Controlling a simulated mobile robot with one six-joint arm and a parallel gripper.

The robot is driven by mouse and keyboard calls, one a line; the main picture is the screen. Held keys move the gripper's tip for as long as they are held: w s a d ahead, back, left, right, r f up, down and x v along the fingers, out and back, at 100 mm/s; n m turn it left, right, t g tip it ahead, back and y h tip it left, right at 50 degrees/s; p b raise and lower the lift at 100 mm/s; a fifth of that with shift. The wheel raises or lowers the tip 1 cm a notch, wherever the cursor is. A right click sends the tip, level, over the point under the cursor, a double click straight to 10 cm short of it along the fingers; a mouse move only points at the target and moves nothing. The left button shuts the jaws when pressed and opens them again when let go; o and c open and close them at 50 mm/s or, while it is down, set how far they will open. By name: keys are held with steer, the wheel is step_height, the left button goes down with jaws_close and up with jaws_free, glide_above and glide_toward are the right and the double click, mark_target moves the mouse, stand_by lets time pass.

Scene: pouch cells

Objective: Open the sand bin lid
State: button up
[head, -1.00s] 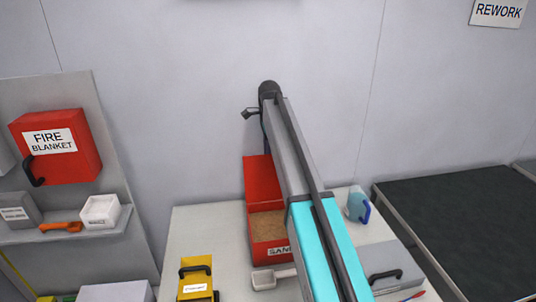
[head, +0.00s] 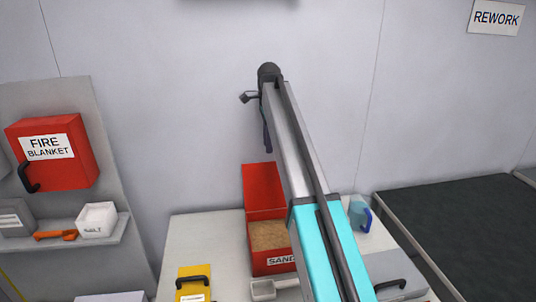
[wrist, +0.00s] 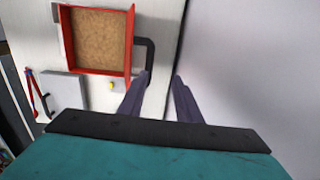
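The red sand bin (head: 272,262) stands on the white bench with brown sand showing inside. Its red lid (head: 264,186) stands raised at the back, opened away from the sand. In the wrist view the bin (wrist: 98,80) is seen from above, with the lid (wrist: 131,42) nearly edge-on and its dark handle (wrist: 151,48) on the outer side. My gripper (wrist: 162,77) is open and empty, its fingers apart. The left fingertip overlaps the handle's lower end in the picture; I cannot tell whether they touch. In the head view my arm hides most of the gripper and the bin's right side.
A white scoop (head: 264,289) lies in front of the bin. A yellow case (head: 194,285) is at the left and a grey case (head: 398,278) at the right. A blue item (head: 360,216) stands behind the arm. The wall is close behind the bin.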

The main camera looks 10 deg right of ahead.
steer(key=r, duration=0.6)
steer(key=shift+s, duration=0.35)
steer(key=shift+f, duration=0.1)
